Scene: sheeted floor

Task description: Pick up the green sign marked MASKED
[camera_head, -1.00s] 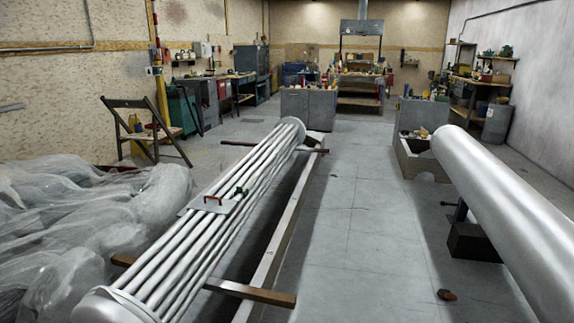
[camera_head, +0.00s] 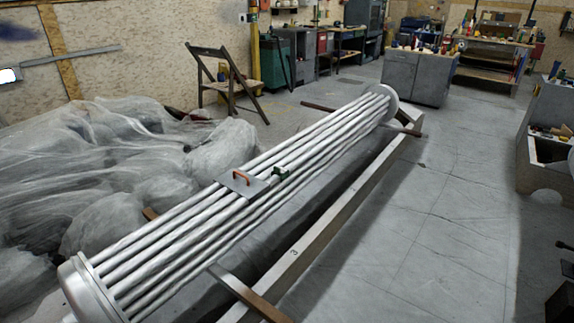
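No sign with readable lettering shows in the head view. A small dark green object (camera_head: 281,173) lies on the bundle of silver tubes (camera_head: 180,248), near its middle. It is too small to tell whether it is a sign or carries any marking. Beside it, on its left, is a flat grey plate (camera_head: 247,187) with a reddish-brown handle (camera_head: 241,177). Neither of my grippers is in view.
The tube bundle rests on wooden beams (camera_head: 250,297) beside a long metal rail (camera_head: 300,248). Crumpled clear plastic sheeting (camera_head: 90,165) covers the floor at left. A folding chair (camera_head: 222,82) and cabinets (camera_head: 418,76) stand behind. Grey floor (camera_head: 450,200) is open at right.

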